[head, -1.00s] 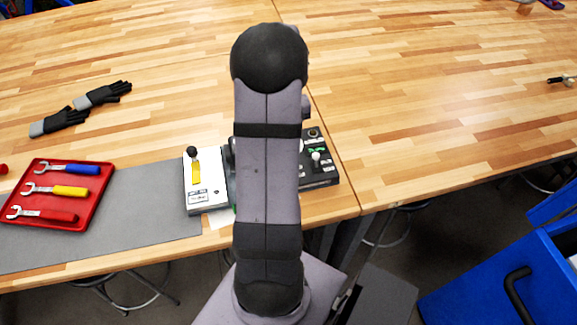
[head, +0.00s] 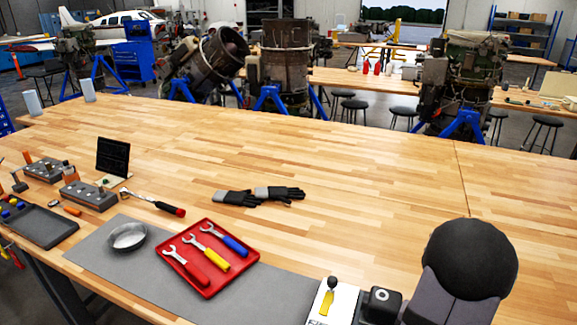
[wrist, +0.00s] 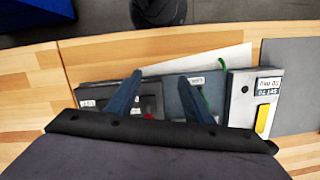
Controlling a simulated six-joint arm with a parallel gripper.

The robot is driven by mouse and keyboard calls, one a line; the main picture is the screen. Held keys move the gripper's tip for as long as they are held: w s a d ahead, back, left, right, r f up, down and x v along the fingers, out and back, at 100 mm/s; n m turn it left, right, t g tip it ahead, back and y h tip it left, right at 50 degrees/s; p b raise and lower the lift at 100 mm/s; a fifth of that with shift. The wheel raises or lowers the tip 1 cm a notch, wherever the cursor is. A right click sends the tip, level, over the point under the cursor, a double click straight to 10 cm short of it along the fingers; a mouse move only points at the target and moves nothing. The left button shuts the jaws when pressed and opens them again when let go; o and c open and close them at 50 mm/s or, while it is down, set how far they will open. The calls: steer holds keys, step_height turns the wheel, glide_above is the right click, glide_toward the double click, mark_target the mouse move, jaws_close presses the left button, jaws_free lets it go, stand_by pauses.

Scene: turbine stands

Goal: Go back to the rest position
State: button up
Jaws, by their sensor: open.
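My gripper (wrist: 160,95) shows in the wrist view with its two blue-grey fingers spread apart and nothing between them. It points down over the dark control boxes on the bench. The white panel with the yellow lever (wrist: 250,100) is to the right of the fingers, apart from them. In the head view my arm fills the lower right corner, and the gripper itself is not visible there. The white panel (head: 331,306) stands just left of my arm, beside a dark box (head: 381,304). How the fingertips stand in height above the boxes cannot be told.
A red tray (head: 208,284) with several wrenches lies on a grey mat (head: 105,262), near a metal bowl (head: 128,236). Black-and-grey gloves (head: 258,196) lie behind. Grey control boxes (head: 90,195) stand at left.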

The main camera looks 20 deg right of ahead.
steer(key=w+a+r+n+h+b, duration=0.1)
steer(key=w+a+r+n+b, duration=0.15)
steer(key=a+n, duration=0.75)
steer(key=w+a+r+n+b, duration=0.15)
steer(key=w+a, duration=0.25)
steer(key=a, duration=1.4)
step_height(320, 180, down, 38)
steer(key=b, duration=3.6)
steer(key=shift+s+a+t+b, duration=0.2)
steer(key=shift+t+b, duration=0.1)
steer(key=shift+t, duration=0.1)
